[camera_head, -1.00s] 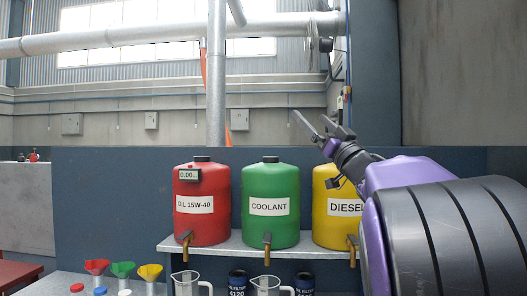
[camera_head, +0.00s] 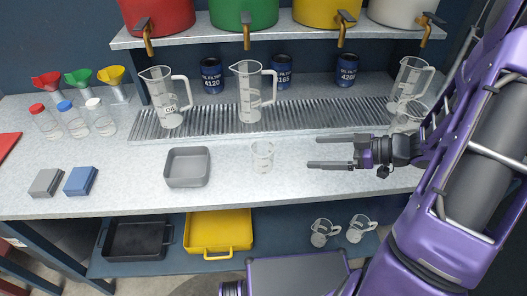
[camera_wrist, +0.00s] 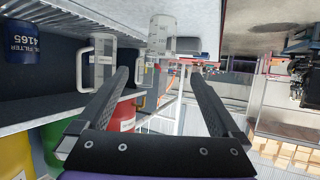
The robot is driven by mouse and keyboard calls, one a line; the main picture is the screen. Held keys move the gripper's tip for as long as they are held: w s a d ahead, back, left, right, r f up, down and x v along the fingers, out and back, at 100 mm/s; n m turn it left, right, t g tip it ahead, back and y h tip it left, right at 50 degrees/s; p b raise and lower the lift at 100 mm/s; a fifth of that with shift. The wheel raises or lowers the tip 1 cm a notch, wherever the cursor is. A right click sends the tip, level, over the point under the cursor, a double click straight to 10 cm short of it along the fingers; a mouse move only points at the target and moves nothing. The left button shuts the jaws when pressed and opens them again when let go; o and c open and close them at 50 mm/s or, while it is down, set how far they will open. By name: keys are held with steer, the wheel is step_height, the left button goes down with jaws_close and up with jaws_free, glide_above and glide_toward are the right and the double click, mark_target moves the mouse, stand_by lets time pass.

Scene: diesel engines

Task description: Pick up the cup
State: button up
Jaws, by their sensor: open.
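A small clear graduated cup (camera_head: 262,157) stands upright on the pale worktop (camera_head: 225,197), right of a grey tray. My gripper (camera_head: 312,152) is to the right of the cup, its two dark fingers apart and pointing left toward it. There is a gap between the fingertips and the cup, and nothing is between the fingers. In the wrist view, the cup (camera_wrist: 162,35) shows beyond my open gripper (camera_wrist: 160,77), roughly in line with the space between the fingers.
A clear jug (camera_head: 249,95) and another jug (camera_head: 165,98) stand on a drip grate behind. More clear vessels are beside my arm at right. The grey tray (camera_head: 187,168) is left of the cup. Filter cans (camera_head: 282,72) stand at the back; yellow tray (camera_head: 218,232) below.

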glide_toward(263, 153)
steer(key=a, duration=0.1)
steer(key=a+r, duration=0.1)
steer(key=s+a+b, duration=0.1)
steer(key=shift+a+r, duration=0.15)
steer(key=shift+a, duration=0.1)
steer(key=shift+x, duration=3.05)
steer(key=shift+s+r, duration=0.1)
steer(key=shift+r, duration=0.1)
steer(key=c, duration=1.3)
